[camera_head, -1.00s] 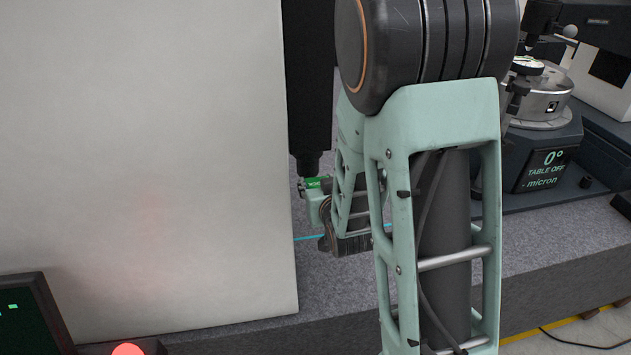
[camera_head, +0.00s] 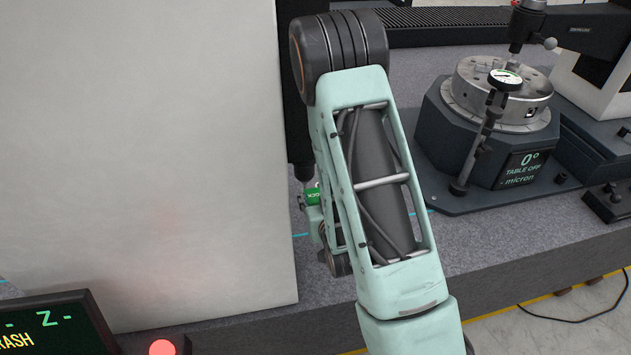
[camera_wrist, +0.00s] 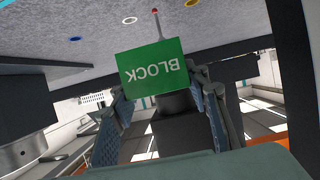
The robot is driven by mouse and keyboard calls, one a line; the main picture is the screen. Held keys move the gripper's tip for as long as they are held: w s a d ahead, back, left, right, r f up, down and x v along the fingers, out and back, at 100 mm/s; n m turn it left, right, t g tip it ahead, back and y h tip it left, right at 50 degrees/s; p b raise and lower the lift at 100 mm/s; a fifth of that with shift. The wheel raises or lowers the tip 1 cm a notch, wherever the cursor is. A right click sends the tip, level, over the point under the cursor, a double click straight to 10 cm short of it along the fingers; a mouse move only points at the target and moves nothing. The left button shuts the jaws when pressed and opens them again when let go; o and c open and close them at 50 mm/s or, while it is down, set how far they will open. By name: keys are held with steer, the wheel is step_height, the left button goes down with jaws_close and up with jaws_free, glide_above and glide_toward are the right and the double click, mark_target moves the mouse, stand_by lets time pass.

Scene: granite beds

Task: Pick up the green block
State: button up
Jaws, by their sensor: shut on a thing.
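The green block (camera_wrist: 150,68) shows large in the wrist view, with the word BLOCK upside down on its face. My gripper (camera_wrist: 160,93) is shut on it, with a finger at each side. In the head view the green block (camera_head: 312,195) is small, beside the pale panel's edge and under a dark vertical column. My arm hides much of the area around it there, and the fingers are hard to make out.
A thin rod with a red tip (camera_wrist: 156,14) shows just past the block; contact is unclear. The dark column (camera_head: 298,110) is close by. The pale panel (camera_head: 150,150) blocks the left. A rotary table (camera_head: 500,115) stands right on the granite bed (camera_head: 480,250).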

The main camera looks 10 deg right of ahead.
mark_target(317, 194)
steer(key=shift+p+v, duration=2.65)
steer(key=shift+p, duration=1.05)
steer(key=shift+r, duration=0.3)
